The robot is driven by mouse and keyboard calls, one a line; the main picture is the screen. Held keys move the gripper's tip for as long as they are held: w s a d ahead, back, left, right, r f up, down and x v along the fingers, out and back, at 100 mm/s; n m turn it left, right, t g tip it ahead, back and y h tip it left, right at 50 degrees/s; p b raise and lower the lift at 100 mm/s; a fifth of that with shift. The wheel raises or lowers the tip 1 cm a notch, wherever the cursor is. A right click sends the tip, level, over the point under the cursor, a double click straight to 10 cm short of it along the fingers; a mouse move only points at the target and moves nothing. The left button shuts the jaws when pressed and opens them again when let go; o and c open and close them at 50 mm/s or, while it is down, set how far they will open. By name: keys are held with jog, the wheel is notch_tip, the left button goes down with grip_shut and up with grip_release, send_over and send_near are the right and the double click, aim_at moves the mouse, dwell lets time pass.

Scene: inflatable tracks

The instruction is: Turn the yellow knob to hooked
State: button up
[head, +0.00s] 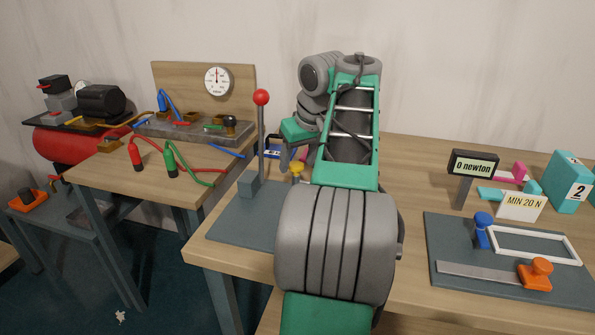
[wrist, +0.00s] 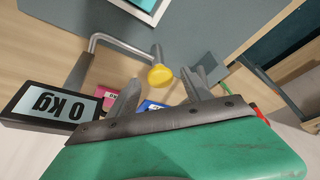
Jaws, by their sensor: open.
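The yellow knob (wrist: 160,76) shows in the wrist view, at the end of a bent grey metal rod (wrist: 125,44). In the head view the yellow knob (head: 297,168) is just left of my arm, above the grey plate. My gripper (wrist: 163,88) is open, with its two grey fingers apart. In the wrist view the knob appears between and slightly beyond the fingertips; I cannot tell whether they touch it. Nothing is seen held in the fingers. In the head view my arm hides much of the area around the knob.
A lever with a red ball (head: 261,97) stands on the grey plate (head: 228,228) left of my arm.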

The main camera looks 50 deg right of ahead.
jog(key=shift+w, duration=0.1)
grip_shut()
dwell(0.6)
dwell(0.8)
